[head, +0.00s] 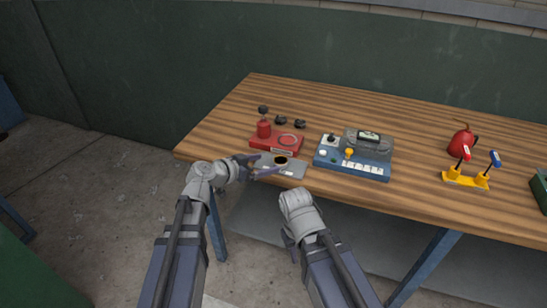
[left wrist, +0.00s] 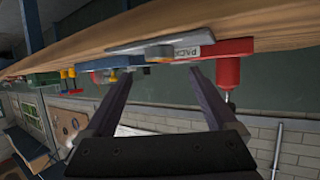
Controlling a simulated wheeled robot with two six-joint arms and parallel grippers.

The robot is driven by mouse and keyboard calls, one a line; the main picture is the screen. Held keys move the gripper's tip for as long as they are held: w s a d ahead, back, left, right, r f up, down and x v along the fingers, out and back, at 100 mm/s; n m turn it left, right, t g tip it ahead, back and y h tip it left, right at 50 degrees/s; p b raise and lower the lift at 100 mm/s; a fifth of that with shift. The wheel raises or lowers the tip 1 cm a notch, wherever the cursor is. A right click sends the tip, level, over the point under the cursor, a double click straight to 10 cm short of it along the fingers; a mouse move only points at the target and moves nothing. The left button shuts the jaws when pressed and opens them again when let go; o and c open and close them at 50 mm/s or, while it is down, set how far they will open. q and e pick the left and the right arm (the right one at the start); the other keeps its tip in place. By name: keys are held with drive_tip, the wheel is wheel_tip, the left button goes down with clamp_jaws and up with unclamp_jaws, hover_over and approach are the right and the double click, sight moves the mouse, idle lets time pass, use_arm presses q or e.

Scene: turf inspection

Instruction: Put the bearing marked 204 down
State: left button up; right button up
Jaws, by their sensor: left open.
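A small ring-shaped bearing (head: 281,160) with a dark centre lies on a flat grey plate (head: 295,170) at the table's front edge. Its marking is too small to read. My left gripper (head: 261,164) is open just left of the bearing, its fingers pointing toward it. In the left wrist view, which is turned over, the open fingers (left wrist: 163,72) hold nothing visible, and a grey round part (left wrist: 160,52) shows at the plate beyond them. My right gripper (head: 289,242) hangs low in front of the table, mostly hidden by its own wrist; its jaws cannot be made out.
Behind the plate stands a red box (head: 278,142) with a red post, its label partly readable as "PACK" in the left wrist view. A blue panel (head: 350,160) with a grey device is close on the right. Farther right are a yellow stand (head: 466,180) and a red rounded object (head: 461,141).

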use_arm(q)
drive_tip(key=p+v, duration=0.1)
drive_tip(key=v, duration=0.4)
drive_tip(key=s+d+f+g+y, duration=0.3)
drive_tip(key=s+d+f+g, duration=0.4)
drive_tip(key=s+f, duration=0.25)
drive_tip(key=s+a+f+n+g+y, duration=0.1)
drive_tip(key=s+a+f+n+y, duration=0.1)
drive_tip(key=s+y, duration=0.2)
drive_tip(key=s+a+f+n+g+y, duration=0.1)
drive_tip(key=s+a+n+g+y, duration=0.1)
drive_tip(key=s+n+y, duration=0.1)
drive_tip(key=s+y, duration=0.1)
drive_tip(key=s, duration=0.1)
drive_tip(key=shift+s+a+f, duration=0.25)
drive_tip(key=shift+s+f, duration=0.1)
drive_tip(key=shift+f, duration=0.05)
wheel_tip(320, 180, up, 9)
drive_tip(key=p, duration=0.9)
